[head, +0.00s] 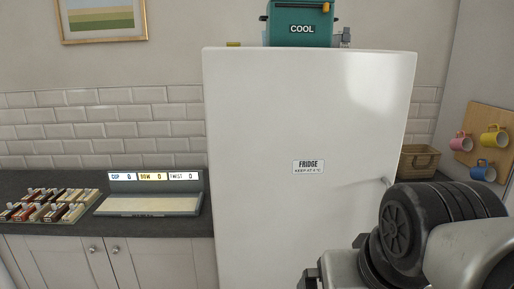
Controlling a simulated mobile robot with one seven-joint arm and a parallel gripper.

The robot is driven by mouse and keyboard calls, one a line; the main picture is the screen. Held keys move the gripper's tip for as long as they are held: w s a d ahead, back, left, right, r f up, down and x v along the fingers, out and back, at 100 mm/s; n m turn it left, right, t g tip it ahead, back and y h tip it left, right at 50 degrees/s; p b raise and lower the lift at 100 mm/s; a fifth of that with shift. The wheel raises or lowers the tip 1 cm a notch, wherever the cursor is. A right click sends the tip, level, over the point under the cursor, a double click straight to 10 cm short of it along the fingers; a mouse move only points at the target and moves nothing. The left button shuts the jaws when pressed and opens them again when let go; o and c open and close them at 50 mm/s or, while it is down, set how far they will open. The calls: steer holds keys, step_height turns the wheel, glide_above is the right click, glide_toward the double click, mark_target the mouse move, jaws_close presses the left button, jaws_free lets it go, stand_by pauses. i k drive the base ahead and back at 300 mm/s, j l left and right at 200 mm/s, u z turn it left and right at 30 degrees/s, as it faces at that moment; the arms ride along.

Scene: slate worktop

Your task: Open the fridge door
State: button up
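The fridge (270,150) is a tall white cabinet in the middle of the head view. A label on its front reads "FRIDGE, KEEP AT 4 °C". Its door looks shut, with no gap showing at the visible edges. A small pale handle (387,182) shows near the right edge of the door, just above my arm. My black and grey arm covers the lower right of the fridge. I cannot make out my gripper's fingers, and nothing of them shows on the visible part of the handle.
A teal box (300,12) marked "COOL" stands on top of the fridge. On the left worktop (60,180) are a display tray (150,205) and several small packets (45,207). At the right are a wicker basket (418,162) and a board (490,122) with hanging mugs.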

mark_target(304, 143)
steer(key=i+l+z, duration=0.5)
steer(key=i+l, duration=0.2)
